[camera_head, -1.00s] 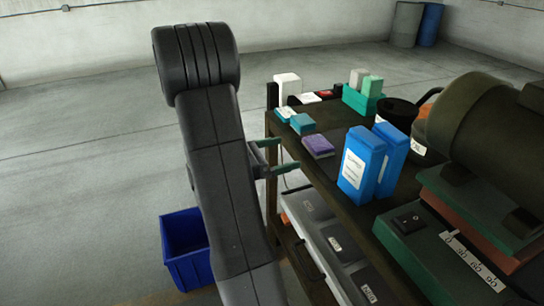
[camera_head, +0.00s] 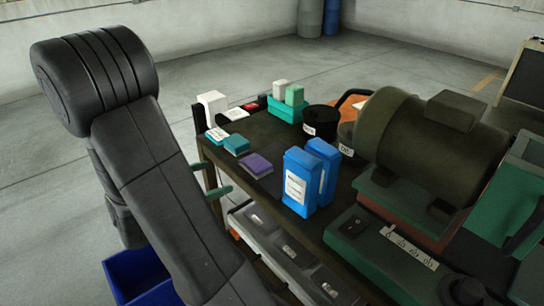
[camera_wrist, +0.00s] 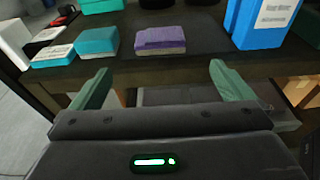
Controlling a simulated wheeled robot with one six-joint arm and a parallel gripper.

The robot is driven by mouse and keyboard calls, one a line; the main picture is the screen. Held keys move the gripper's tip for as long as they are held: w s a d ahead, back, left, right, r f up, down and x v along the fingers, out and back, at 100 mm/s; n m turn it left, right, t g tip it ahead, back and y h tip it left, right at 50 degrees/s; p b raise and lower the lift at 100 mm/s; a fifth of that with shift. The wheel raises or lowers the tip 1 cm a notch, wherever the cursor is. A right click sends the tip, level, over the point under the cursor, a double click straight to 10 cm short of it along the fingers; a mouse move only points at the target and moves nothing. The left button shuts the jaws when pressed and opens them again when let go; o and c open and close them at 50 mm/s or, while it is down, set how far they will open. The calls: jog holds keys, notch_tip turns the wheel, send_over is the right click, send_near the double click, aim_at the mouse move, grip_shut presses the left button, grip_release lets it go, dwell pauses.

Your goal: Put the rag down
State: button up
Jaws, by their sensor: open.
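My gripper (camera_head: 211,179) is open, its two green fingers apart at the left edge of the bench top. In the wrist view my gripper (camera_wrist: 160,85) has nothing between the fingers, and they point toward a purple block (camera_wrist: 160,40) with a grey underside. The purple block also shows in the head view (camera_head: 256,165), lying on the dark bench top (camera_head: 285,186) just beyond the fingers. I cannot make out a rag for certain in either view. My arm hides part of the bench's left side and the floor behind it.
Teal blocks (camera_head: 236,145) lie left of the purple block, and two blue boxes (camera_head: 301,183) stand to its right. A dark green motor-like machine (camera_head: 430,130) fills the right. Grey drawers (camera_head: 268,225) sit below. A blue bin (camera_head: 135,275) stands on the floor.

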aim_at(247, 167)
jog(key=x, duration=0.7)
jog(key=shift+w+d, duration=0.1)
jog(key=shift+d, duration=0.15)
jog(key=shift+p+x, duration=0.9)
jog(key=shift+x, duration=2.15)
jog(key=shift+f, duration=0.2)
jog(key=c, duration=1)
jog(key=shift+o, duration=0.2)
